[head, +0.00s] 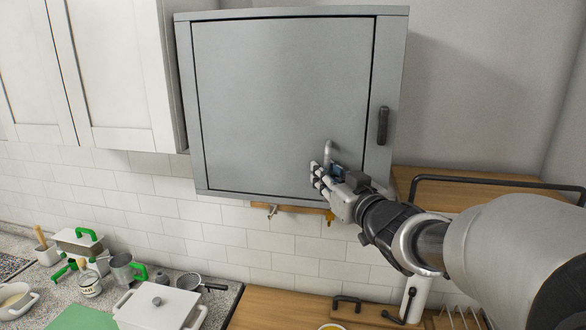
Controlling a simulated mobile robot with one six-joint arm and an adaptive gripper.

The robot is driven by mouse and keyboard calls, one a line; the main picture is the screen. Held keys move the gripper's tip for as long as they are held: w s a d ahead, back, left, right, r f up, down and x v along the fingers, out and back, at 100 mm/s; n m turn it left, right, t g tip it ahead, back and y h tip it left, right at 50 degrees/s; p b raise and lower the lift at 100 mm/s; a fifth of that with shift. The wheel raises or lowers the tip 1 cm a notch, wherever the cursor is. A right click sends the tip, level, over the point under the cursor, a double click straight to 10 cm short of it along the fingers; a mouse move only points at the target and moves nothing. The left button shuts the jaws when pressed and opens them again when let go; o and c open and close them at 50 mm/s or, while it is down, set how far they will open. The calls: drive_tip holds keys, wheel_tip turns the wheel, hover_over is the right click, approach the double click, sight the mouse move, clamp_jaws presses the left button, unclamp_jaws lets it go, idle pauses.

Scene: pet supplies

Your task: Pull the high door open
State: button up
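The high door (275,95) is a flat grey panel on a wall-mounted grey cabinet. It looks shut, flush within its frame. A silver bar handle (328,148) shows at the door's lower right, its lower part hidden by my gripper. My gripper (322,172) reaches up from the lower right, its fingers at the lower end of this handle. I cannot tell whether the fingers touch or enclose it, or how far apart they are. A black handle (383,125) is on the right side of the cabinet front.
White cupboards (105,70) adjoin on the left. Below are a stone counter with a white lidded pot (158,308), a metal jug (122,268) and a small pan (190,283), and a wooden surface (275,311). A wooden box with a black rail (480,182) stands at the right.

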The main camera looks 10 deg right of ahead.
drive_tip(key=shift+s, duration=0.1)
drive_tip(key=shift+c, duration=0.4)
clamp_jaws()
